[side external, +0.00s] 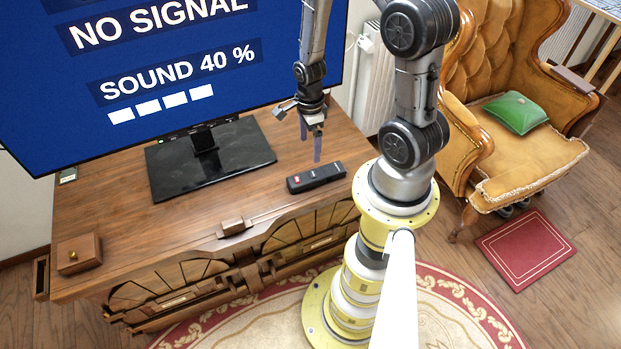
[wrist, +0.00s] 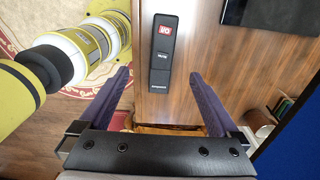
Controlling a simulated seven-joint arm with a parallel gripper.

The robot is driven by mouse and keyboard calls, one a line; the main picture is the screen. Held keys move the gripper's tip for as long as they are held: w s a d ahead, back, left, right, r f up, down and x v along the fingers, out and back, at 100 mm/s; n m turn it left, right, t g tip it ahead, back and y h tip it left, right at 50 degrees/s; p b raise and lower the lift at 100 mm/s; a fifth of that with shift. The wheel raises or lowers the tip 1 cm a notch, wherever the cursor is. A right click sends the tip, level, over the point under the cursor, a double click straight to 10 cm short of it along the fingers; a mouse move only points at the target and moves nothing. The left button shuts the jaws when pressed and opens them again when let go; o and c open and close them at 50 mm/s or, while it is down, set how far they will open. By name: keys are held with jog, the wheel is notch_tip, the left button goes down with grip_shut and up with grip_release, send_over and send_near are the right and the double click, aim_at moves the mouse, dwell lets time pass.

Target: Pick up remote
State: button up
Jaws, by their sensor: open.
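The remote (side external: 316,178) is a slim black bar with a red label near one end. It lies flat on the wooden cabinet top (side external: 110,225), near its front right edge. In the wrist view the remote (wrist: 162,52) lies lengthwise up the picture, beyond the fingertips and roughly in line with the gap between them. My gripper (side external: 310,145) is above the cabinet top, just behind the remote in the side view. In the wrist view its two dark purple fingers (wrist: 167,75) are spread wide with nothing between them. The remote is fully visible there.
A television (side external: 190,70) on a black stand (side external: 210,160) stands behind the remote. A small wooden box (side external: 79,254) sits at the cabinet's left end, and a small wooden block (side external: 233,227) is at the front edge. An armchair (side external: 530,150) stands at the right.

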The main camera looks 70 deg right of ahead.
send_over(310, 176)
jog(key=f, duration=0.8)
jog(key=shift+s+a+f, duration=0.15)
jog(key=shift+s, duration=0.05)
jog(key=shift+w+d+f, duration=0.1)
jog(key=shift+f, duration=1.25)
jog(key=shift+d+f, duration=0.1)
jog(key=shift+f, duration=1.25)
grip_shut()
